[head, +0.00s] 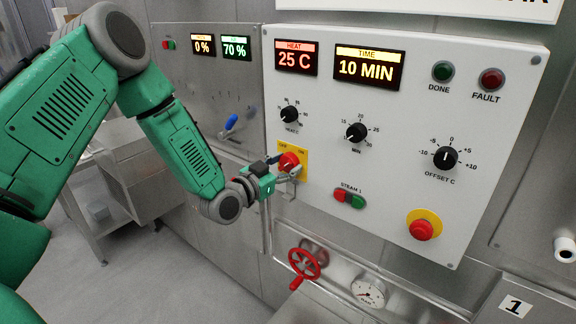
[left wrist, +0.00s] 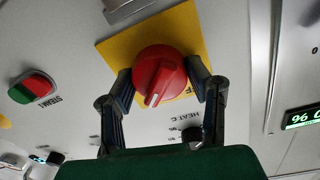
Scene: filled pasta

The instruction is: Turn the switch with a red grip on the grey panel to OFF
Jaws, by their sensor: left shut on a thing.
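The red switch grip (head: 289,161) sits on a yellow plate (head: 303,150) at the lower left of the grey panel (head: 400,140). My left gripper (head: 286,171) is shut on it, with a finger on either side. In the left wrist view the red grip (left wrist: 158,72) is between the two fingertips (left wrist: 160,85). Its white mark points down and slightly left in that picture. Part of the OFF lettering shows beside the right finger; the ON lettering is hidden there. My right gripper is not in view.
Above the switch is the HEAT C knob (head: 290,114). Red and green STEAM buttons (head: 350,199) are to its lower right, and an emergency button (head: 421,230) is farther right. A red valve wheel (head: 304,264) is below.

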